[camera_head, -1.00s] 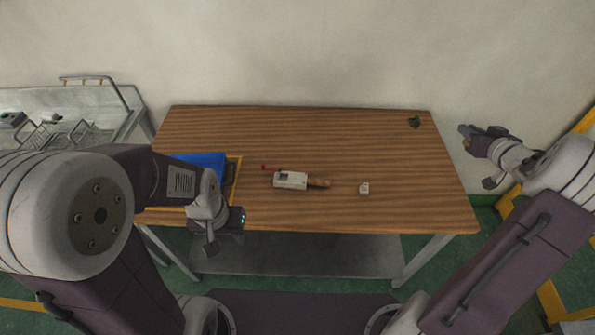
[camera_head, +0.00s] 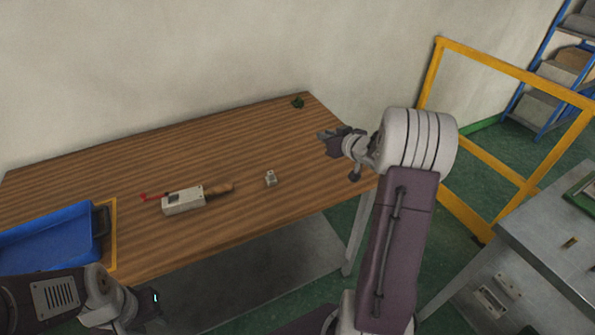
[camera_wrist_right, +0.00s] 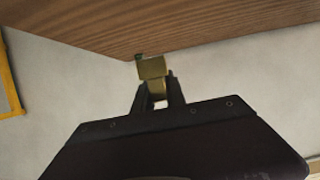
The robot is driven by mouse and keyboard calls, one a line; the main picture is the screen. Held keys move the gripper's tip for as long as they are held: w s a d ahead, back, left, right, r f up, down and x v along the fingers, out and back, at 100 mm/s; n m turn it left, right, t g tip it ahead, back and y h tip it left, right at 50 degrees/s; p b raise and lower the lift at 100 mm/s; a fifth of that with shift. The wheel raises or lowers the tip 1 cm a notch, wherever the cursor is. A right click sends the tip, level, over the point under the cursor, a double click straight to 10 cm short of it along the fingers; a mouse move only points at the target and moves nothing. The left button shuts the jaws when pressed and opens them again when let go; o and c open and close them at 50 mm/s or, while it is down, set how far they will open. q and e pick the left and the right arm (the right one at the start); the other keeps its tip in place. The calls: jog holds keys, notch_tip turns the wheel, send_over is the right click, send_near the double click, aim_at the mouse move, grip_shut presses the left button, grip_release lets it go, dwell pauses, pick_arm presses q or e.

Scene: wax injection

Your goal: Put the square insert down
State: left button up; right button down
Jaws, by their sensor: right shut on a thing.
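In the right wrist view, a brass-coloured blocky piece (camera_wrist_right: 152,69), which looks like the square insert, sits between the fingertips of my right gripper (camera_wrist_right: 157,95). My right gripper (camera_head: 328,143) is shut on it and is held in the air near the right end of the wooden table (camera_head: 150,150). In the head view the piece is too small to make out. My left gripper (camera_head: 140,312) is low at the bottom left, in front of the table; its fingers are not clear.
On the table are a grey device (camera_head: 183,201) with red and brown ends, a small white block (camera_head: 270,178), a dark green item (camera_head: 298,102) and a blue tray (camera_head: 50,232). A metal bench (camera_head: 545,225) with a small brass item (camera_head: 570,242) stands right. A yellow frame (camera_head: 460,215) stands behind.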

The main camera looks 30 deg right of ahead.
jog(key=b, duration=0.3)
send_over(295, 157)
notch_tip(295, 157, down, 7)
jog(key=shift+a+r, duration=0.1)
notch_tip(295, 157, down, 4)
jog(key=shift+s+b, duration=0.1)
jog(key=shift+b, duration=0.5)
jog(key=c, duration=1.4)
grip_release()
jog(key=shift+f, duration=0.2)
jog(key=shift+o, duration=0.2)
